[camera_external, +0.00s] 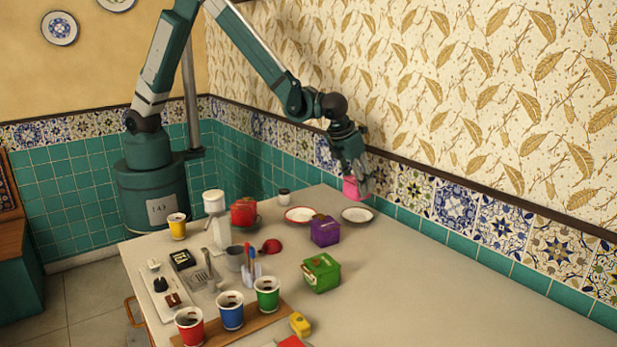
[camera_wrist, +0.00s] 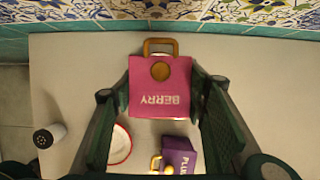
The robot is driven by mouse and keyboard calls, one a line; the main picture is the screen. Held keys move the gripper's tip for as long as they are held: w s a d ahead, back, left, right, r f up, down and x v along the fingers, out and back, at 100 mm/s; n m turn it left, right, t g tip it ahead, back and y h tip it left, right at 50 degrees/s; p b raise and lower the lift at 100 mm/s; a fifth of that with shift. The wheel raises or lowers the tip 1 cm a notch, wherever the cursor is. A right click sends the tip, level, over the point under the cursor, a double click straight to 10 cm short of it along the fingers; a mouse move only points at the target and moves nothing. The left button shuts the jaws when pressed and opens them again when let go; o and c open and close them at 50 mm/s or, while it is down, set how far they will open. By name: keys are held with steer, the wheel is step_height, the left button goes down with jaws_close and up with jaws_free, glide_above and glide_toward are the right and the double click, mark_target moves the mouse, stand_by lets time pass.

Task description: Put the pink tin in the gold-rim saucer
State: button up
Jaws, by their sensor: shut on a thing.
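The pink tin (camera_external: 351,187), lettered BERRY, is held in my gripper (camera_external: 354,178) above the far part of the table. In the wrist view the pink tin (camera_wrist: 160,92) sits between the two fingers of my gripper (camera_wrist: 162,87), its handle and gold knob facing the camera. A white saucer with a thin darker rim (camera_external: 357,214), seemingly the gold-rim one, lies on the table just below the tin, with a visible gap. In the wrist view the tin hides most of that saucer; only slivers of white show around it.
A red-rim saucer (camera_external: 299,214) lies to the left. A purple tin (camera_external: 325,231) stands nearby in front, and a green tin (camera_external: 321,273) nearer. A small shaker (camera_external: 284,197) is farther left. The tiled wall (camera_external: 415,190) is close behind. The table's right part is clear.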

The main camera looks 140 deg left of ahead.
steer(key=shift+f, duration=1.35)
steer(key=shift+f, duration=1.85)
steer(key=shift+f+b, duration=0.45)
steer(key=shift+b, duration=0.2)
steer(key=o, duration=1)
steer(key=shift+r, duration=0.2)
